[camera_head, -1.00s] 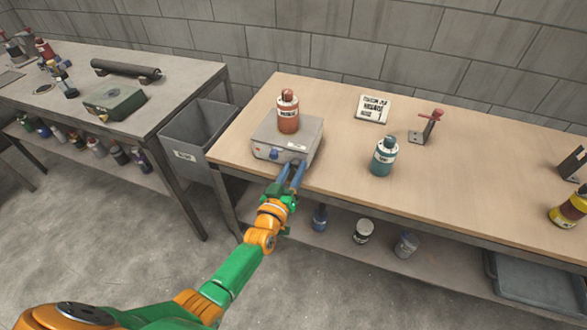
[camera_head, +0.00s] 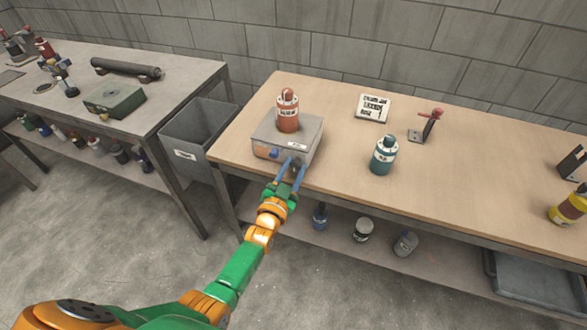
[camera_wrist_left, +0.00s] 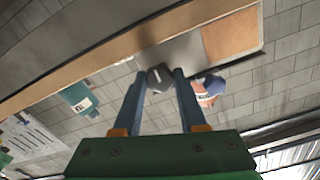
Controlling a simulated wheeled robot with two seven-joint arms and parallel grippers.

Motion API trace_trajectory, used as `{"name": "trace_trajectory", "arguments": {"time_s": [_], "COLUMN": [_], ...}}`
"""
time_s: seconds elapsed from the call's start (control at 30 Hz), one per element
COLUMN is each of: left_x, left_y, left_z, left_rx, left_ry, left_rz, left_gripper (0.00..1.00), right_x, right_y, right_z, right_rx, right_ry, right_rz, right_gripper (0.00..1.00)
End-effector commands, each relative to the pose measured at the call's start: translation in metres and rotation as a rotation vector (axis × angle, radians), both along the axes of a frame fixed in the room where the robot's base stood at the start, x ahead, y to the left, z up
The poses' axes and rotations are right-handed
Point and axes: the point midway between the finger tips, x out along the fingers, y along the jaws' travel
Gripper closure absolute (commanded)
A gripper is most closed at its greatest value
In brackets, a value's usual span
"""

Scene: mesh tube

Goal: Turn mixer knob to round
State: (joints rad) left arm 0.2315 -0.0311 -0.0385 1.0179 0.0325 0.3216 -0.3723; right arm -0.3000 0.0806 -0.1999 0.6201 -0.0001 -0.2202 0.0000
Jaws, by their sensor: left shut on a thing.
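The mixer (camera_head: 307,135) is a grey box at the left front of the wooden table, with a red bottle (camera_head: 288,113) standing upright on it. A blue part (camera_head: 274,154) shows on its front panel. My left gripper (camera_head: 292,163) is at the right side of that panel. In the left wrist view its blue fingers (camera_wrist_left: 160,82) are shut on a dark grey knob (camera_wrist_left: 158,76) with a light mark. In the head view the fingers hide most of the knob. The panel's markings are too small to read. My right gripper is not in view.
A teal bottle (camera_head: 384,155) stands right of the mixer. Behind are a sign (camera_head: 373,107) and a red-topped stand (camera_head: 428,126). A yellow bottle (camera_head: 569,208) stands at far right. A grey bin (camera_head: 199,138) stands between the tables. The tabletop's middle right is clear.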

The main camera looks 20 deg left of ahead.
Motion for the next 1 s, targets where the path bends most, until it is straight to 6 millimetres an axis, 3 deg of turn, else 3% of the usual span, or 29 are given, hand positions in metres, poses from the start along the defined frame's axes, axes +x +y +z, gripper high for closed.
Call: {"name": "trace_trajectory", "arguments": {"time_s": [0.6, 0.63, 0.7, 1.0], "left_x": [-0.0013, -0.0013, -0.0011, -0.0015], "left_y": [-0.0003, -0.0003, -0.0002, 0.0], "left_z": [-0.0042, -0.0042, -0.0037, -0.0011], "left_rx": [0.033, 0.033, 0.033, 0.033], "left_ry": [0.01, 0.011, 0.009, 0.003], "left_rz": [-0.001, 0.0, -0.001, 0.0], "left_gripper": [1.0, 0.51, 0.32, 0.29], "right_x": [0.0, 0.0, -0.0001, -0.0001], "right_y": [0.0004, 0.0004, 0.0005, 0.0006], "right_z": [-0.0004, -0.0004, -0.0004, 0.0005], "right_rx": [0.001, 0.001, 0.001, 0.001], "right_ry": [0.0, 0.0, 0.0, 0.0], "right_rz": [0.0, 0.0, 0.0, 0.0], "right_gripper": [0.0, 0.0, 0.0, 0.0]}}
